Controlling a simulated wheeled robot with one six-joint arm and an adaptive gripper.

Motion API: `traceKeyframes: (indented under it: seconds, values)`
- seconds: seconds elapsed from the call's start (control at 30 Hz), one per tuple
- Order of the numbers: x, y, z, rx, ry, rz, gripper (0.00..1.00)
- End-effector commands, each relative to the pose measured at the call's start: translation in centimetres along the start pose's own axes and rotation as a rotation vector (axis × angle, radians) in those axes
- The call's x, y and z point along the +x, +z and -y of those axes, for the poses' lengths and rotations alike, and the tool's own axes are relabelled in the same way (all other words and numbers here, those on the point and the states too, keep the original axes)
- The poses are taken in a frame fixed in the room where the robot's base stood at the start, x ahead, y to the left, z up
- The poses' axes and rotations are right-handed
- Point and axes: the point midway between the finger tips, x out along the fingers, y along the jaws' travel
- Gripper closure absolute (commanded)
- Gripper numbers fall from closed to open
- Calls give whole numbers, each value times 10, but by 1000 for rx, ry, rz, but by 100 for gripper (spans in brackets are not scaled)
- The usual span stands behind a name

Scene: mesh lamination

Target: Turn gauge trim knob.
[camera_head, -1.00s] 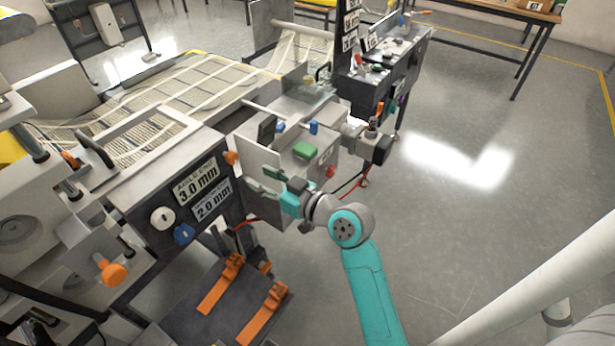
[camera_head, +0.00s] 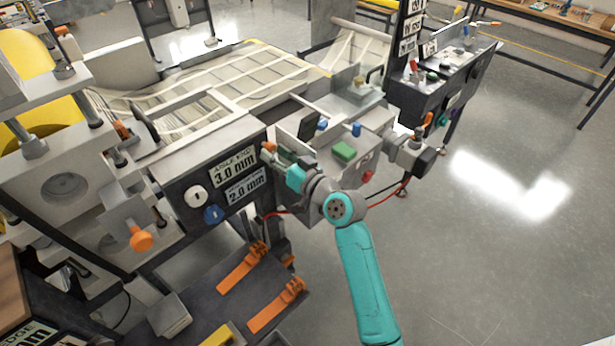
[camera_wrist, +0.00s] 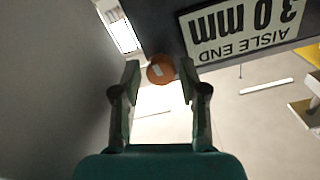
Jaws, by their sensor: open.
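An orange knob (camera_head: 268,147) sits at the right end of the dark panel (camera_head: 232,208), beside the "AISLE END 3.0 mm" sign (camera_head: 233,167). It also shows in the wrist view (camera_wrist: 160,70), round with a pale mark on its face. A white knob (camera_head: 197,197) and a blue knob (camera_head: 213,214) are lower left on the same panel. My gripper (camera_head: 272,160) is beside the orange knob in the head view. In the wrist view my gripper (camera_wrist: 158,75) is open, with the orange knob between its fingertips. I cannot tell whether they touch it.
A larger orange knob (camera_head: 141,239) stands out at the machine's left. A box with a green button (camera_head: 344,152) and a red button (camera_head: 367,176) is just right of my wrist. Orange clamps (camera_head: 277,306) lie on a low dark plate. The floor at right is clear.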

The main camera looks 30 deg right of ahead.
Motion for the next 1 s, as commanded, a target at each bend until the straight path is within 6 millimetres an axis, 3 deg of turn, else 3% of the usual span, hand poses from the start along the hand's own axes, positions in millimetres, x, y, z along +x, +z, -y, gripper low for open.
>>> traceKeyframes:
  seconds: [0.07, 0.2, 0.7, 1.0]
  values:
    - [15, -1, 1, -1, -2, -1, 57]
    - [14, 0, 0, -131, 0, -1, 57]
    - [-73, 0, -2, -132, 3, 0, 57]
    - [-105, 0, 0, -132, 1, 0, 57]
